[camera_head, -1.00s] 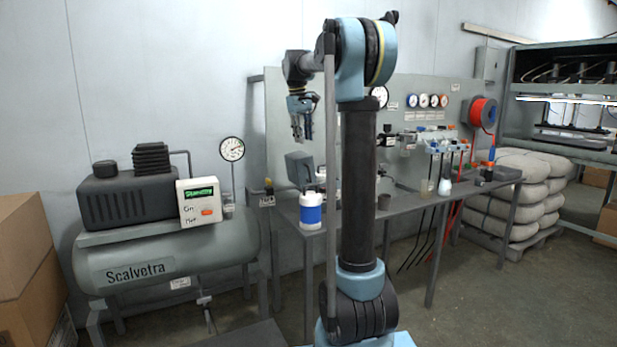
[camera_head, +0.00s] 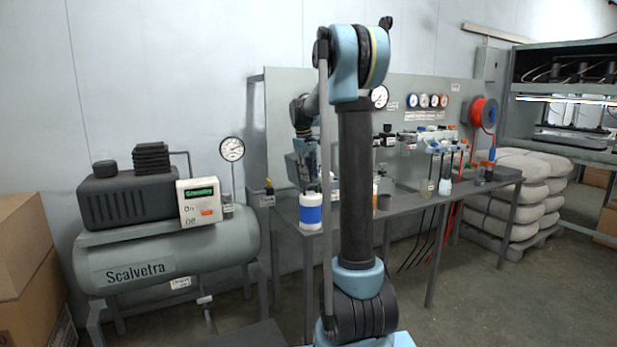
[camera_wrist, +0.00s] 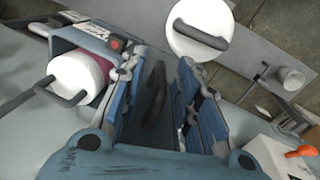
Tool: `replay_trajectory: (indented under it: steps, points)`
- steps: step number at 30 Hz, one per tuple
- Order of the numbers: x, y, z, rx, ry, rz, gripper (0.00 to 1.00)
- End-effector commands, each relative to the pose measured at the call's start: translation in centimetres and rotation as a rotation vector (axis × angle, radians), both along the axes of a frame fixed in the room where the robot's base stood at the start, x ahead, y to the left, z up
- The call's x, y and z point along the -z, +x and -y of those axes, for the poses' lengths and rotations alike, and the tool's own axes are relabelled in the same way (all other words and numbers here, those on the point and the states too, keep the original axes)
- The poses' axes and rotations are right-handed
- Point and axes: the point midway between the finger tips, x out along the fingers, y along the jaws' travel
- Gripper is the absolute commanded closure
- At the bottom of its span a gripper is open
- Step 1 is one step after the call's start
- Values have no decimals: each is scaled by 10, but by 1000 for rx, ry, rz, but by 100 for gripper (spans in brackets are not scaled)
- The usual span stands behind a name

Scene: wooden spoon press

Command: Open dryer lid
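In the wrist view, a white round cap with a grey handle (camera_wrist: 80,78) sits on a reddish cylinder in a grey-blue housing (camera_wrist: 65,45), left of my gripper (camera_wrist: 161,60). This may be the dryer with its lid; I cannot be sure. My gripper's blue fingers stand apart. A dark elongated piece (camera_wrist: 155,95) shows between them; I cannot tell what it is or whether it is touched. In the head view my gripper (camera_head: 303,165) is at the bench's left end, in front of the grey housing and partly hidden behind my arm.
A white-and-blue canister (camera_head: 311,211) stands on the bench (camera_head: 400,205) below my gripper; its handled lid (camera_wrist: 200,28) shows in the wrist view. The compressor (camera_head: 165,262), control box (camera_head: 200,202) and gauge (camera_head: 232,149) are at left.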

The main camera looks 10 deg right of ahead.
Motion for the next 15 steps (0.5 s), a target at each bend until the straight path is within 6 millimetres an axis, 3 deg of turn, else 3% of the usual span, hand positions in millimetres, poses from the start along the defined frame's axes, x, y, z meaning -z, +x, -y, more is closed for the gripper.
replay_trajectory:
  steps: [11, 12, 15]
  points:
    - [7, 0, 1, 0, 0, 0, 70]
    - [7, 0, 1, 0, 0, 0, 72]
    - [7, 0, 1, 0, 0, 0, 95]
